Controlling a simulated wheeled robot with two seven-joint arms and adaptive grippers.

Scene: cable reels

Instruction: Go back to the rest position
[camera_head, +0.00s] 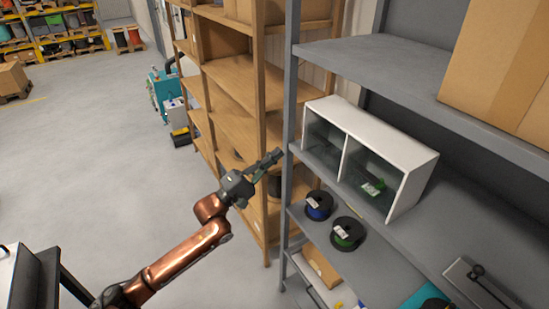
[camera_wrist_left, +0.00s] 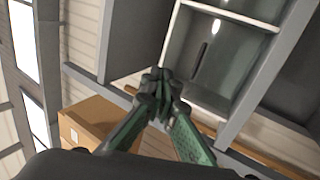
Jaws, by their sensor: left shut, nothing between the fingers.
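My left gripper (camera_head: 268,163) is shut and empty, held in the air in front of the grey shelf post. In the left wrist view its fingertips (camera_wrist_left: 161,82) meet in the middle, with the white cabinet behind them. My left arm reaches in from the bottom left of the head view. My right gripper is in neither view.
A white glass-fronted cabinet (camera_head: 375,138) stands on the grey shelf (camera_head: 430,235). A wooden rack (camera_head: 232,75) stands behind my gripper. The floor (camera_head: 90,140) at left is clear.

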